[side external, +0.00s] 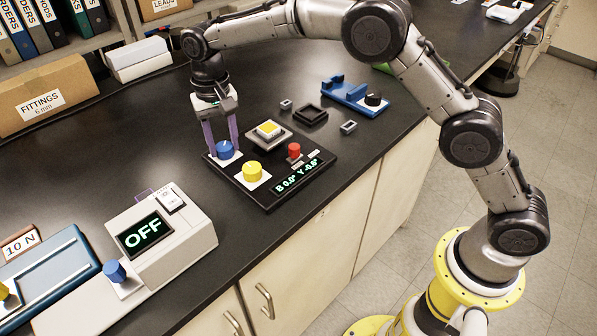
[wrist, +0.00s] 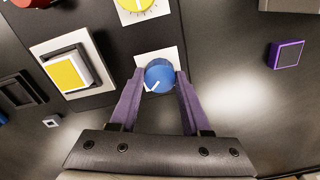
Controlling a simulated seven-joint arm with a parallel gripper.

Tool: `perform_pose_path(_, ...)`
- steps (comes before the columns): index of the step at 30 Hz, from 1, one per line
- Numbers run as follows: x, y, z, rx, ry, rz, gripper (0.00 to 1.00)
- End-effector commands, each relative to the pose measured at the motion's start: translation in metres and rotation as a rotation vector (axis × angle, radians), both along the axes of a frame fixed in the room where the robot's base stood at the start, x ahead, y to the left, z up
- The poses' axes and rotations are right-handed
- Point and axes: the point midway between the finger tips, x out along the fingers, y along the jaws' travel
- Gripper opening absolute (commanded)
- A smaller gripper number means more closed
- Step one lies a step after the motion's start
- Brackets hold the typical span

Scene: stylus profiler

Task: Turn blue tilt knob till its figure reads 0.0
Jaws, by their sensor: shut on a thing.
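The blue tilt knob (side external: 225,150) stands on a white square plate at the left corner of a black control panel (side external: 247,186). In the wrist view the blue knob (wrist: 160,75) shows a white pointer line aimed to the lower left. My gripper (side external: 223,148) is shut on the blue knob, with a purple finger on each side of it, as the wrist view of my gripper (wrist: 159,82) also shows. The panel's display (side external: 298,178) shows green figures: B appears to read 0.0° and Y about -0.8°, though the digits are small.
A yellow knob (side external: 252,171), a red knob (side external: 294,151) and a stage with a yellow square (side external: 268,130) are on the same panel. A white box with an OFF screen (side external: 145,234) stands to the left. A blue fixture (side external: 347,92) lies behind, near small loose frames.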

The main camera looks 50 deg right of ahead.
Motion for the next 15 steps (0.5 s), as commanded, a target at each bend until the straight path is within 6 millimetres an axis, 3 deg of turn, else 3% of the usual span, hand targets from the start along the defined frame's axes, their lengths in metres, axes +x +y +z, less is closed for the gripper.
perform_pose_path(3, -0.0003, -0.0001, -0.0013, 0.0, 0.002, -0.01, 0.0)
perform_pose_path(4, -0.0003, -0.0001, -0.0013, 0.0, 0.002, -0.009, 0.51)
perform_pose_path(8, -0.0003, -0.0001, -0.0011, 0.0, 0.002, -0.008, 0.74)
perform_pose_path(15, -0.0001, -0.0001, -0.0005, 0.0, 0.001, -0.006, 0.77)
